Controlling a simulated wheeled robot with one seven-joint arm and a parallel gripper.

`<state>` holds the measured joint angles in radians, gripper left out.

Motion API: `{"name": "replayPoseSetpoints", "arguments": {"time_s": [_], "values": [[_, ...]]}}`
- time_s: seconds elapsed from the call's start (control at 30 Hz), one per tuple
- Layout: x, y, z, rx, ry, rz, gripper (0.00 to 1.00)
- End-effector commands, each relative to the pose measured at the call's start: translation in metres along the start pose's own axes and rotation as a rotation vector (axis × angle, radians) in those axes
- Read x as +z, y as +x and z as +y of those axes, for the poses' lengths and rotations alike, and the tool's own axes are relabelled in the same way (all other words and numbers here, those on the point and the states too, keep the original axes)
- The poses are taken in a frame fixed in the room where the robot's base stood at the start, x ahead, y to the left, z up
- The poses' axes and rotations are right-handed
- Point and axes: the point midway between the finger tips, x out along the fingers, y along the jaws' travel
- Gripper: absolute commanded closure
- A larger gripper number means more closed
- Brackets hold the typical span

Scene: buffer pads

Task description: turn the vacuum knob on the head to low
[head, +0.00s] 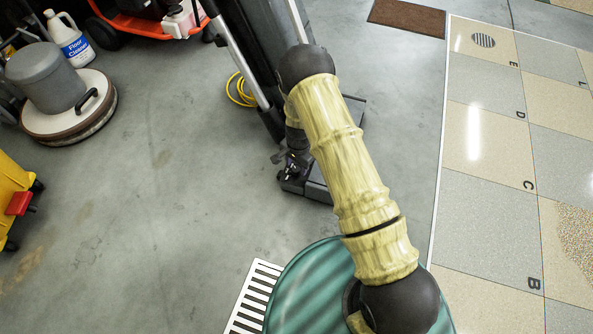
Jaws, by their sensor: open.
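The upright machine's dark head (318,190) rests on the grey floor at the centre, below its tall dark body and metal handle tubes (238,52). My yellow-green arm crosses in front and hides much of the machine. My gripper (287,170) is small and dark, just left of my forearm and over the left end of the head. It is open and looks empty; whether it touches the head I cannot tell. The vacuum knob cannot be made out; it is either hidden or too small and dark.
A yellow cable (240,90) lies beside the machine. A round floor polisher (68,112), a white cleaner jug (70,42) and a yellow bucket (14,190) stand left. A slatted grate (252,296) lies below.

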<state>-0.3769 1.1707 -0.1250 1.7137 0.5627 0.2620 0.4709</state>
Motion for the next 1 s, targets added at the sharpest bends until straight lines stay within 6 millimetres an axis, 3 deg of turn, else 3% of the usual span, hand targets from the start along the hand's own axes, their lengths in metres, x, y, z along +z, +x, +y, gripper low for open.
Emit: {"name": "replayPoseSetpoints", "arguments": {"time_s": [0.13, 0.47, 0.7, 1.0], "values": [[-0.0004, 0.0165, -0.0006, -0.001, 0.0, 0.001, 0.5], [-0.0003, 0.0179, -0.0006, -0.001, 0.0, 0.001, 0.5], [-0.0002, 0.0178, -0.0006, -0.001, 0.0, 0.001, 0.95], [-0.0003, 0.0168, -0.0006, -0.001, -0.018, 0.0, 0.95]]}}
